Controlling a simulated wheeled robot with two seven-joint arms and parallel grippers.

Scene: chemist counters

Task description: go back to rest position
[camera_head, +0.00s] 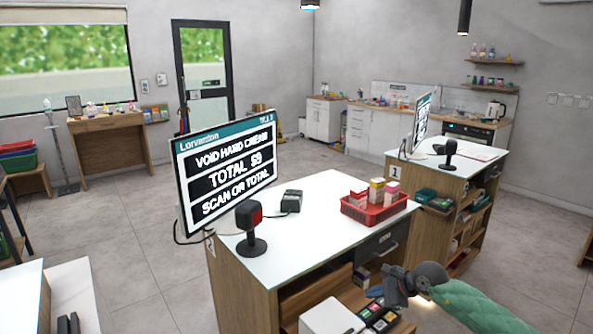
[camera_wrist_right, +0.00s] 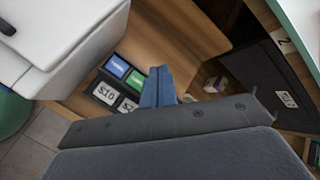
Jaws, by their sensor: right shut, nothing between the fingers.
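My right gripper (camera_head: 392,288) is at the near side of the front counter (camera_head: 300,225), below its white top and over the lower wooden shelf. Its arm comes in from the right with a green sleeve. In the right wrist view the blue fingers of the right gripper (camera_wrist_right: 158,86) are together and empty. They are in front of a pad of labelled buttons (camera_wrist_right: 118,82), which also shows in the head view (camera_head: 376,318). How far the fingertips are from the pad is unclear. My left gripper is not in view.
On the counter top are a screen (camera_head: 225,170), a scanner (camera_head: 251,228), a card reader (camera_head: 291,201) and a red basket (camera_head: 372,210) of boxes. A white box (camera_head: 330,318) sits beside the pad. A second counter (camera_head: 462,158) stands behind. Floor at right is clear.

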